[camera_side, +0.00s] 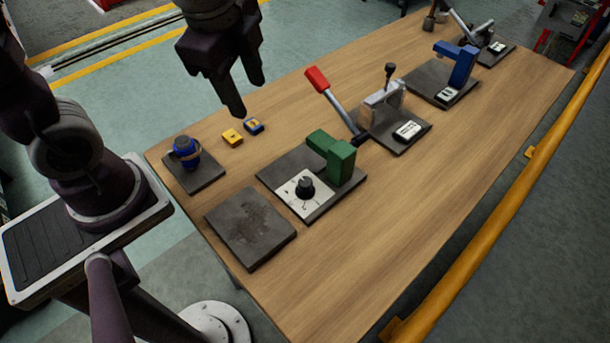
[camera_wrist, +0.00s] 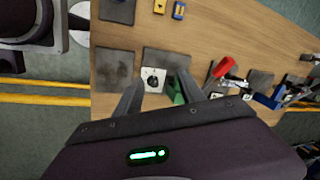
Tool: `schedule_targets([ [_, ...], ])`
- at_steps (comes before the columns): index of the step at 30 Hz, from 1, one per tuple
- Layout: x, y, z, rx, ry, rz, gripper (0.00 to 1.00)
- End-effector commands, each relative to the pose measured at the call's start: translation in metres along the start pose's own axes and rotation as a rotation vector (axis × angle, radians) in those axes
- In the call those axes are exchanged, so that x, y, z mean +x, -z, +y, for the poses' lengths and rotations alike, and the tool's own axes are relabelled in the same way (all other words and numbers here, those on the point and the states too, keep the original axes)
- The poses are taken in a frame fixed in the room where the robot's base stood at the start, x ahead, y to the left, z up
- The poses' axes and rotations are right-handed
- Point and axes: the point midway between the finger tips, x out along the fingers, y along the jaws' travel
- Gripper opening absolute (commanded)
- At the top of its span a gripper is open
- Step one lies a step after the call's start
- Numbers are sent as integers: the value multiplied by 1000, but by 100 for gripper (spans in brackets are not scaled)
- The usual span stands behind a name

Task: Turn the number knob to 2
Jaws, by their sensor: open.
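The number knob (camera_side: 305,188) is a black round knob on a white dial plate (camera_side: 291,192), fixed to a dark base plate beside a green block (camera_side: 340,163). The dial's numbers are too small to read. In the wrist view the knob (camera_wrist: 153,83) appears between my two fingers, well below them. My gripper (camera_side: 248,98) is open and empty, held above the table behind the knob in the side view. Its fingers also show in the wrist view (camera_wrist: 165,100).
A bare dark plate (camera_side: 250,228) lies beside the dial. A blue knob-like part (camera_side: 186,148), a yellow block (camera_side: 232,137) and a small blue block (camera_side: 254,126) are nearby. A red-handled lever (camera_side: 318,80) rises beyond the green block. Clear wood lies along the front edge.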

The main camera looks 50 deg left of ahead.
Motion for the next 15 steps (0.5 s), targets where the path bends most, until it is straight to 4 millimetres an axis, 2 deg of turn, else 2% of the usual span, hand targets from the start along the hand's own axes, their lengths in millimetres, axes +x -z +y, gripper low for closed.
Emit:
schedule_targets([
  [1,23,17,-3,215,-57,-12,47],
  [3,53,41,-2,524,-123,8,47],
  [6,86,68,5,854,-192,68,47],
  [10,109,86,14,1071,-232,131,47],
  [15,133,89,22,1117,-241,144,47],
])
